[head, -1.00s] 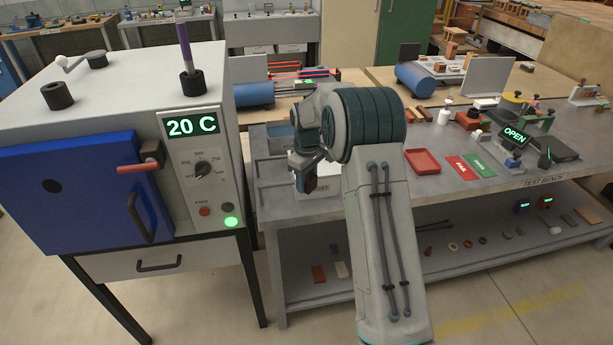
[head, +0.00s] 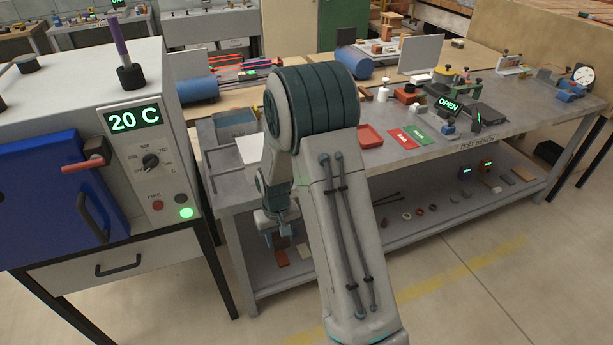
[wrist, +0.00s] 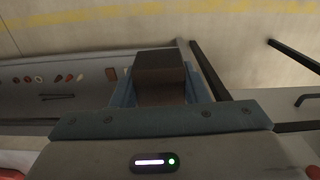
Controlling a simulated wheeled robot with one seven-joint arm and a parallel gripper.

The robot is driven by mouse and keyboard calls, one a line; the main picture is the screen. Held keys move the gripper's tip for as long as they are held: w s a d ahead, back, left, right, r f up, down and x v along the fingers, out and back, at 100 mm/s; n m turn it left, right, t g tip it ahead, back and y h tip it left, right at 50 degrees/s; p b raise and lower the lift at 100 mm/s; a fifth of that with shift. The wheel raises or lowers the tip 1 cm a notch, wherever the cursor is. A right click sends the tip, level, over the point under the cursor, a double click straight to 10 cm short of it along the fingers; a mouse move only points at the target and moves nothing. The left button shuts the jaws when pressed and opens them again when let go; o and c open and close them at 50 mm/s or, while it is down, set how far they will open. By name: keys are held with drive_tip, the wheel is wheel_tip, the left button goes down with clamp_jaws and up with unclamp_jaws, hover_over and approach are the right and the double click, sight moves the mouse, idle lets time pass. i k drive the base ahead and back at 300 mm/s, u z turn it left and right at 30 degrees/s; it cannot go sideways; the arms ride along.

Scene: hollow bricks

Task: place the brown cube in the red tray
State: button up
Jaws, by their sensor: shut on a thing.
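The brown cube (wrist: 160,72) is held between the two blue-grey fingers of my gripper (wrist: 160,88) in the wrist view. My gripper (head: 280,225) also shows in the head view, low beside my forearm and by the left front edge of the bench. The cube cannot be made out clearly there. The red tray (head: 370,136) lies on the bench top to the right of my arm, and looks empty. My gripper is apart from the tray, to its left and lower.
A red card (head: 403,138) and a green card (head: 420,132) lie right of the tray. The bench's lower shelf (head: 400,228) holds several small parts. A furnace with a blue door (head: 50,200) stands at the left. The floor in front of the bench is clear.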

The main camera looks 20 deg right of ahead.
sight(365, 137)
drive_tip(key=u, duration=0.05)
drive_tip(key=k, duration=1.15)
drive_tip(key=z, duration=1.1)
drive_tip(key=i, duration=0.6)
drive_tip(key=z, duration=0.6)
drive_tip(key=i, duration=0.7)
drive_tip(key=u, duration=0.85)
drive_tip(key=i, duration=0.55)
drive_tip(key=u, duration=0.65)
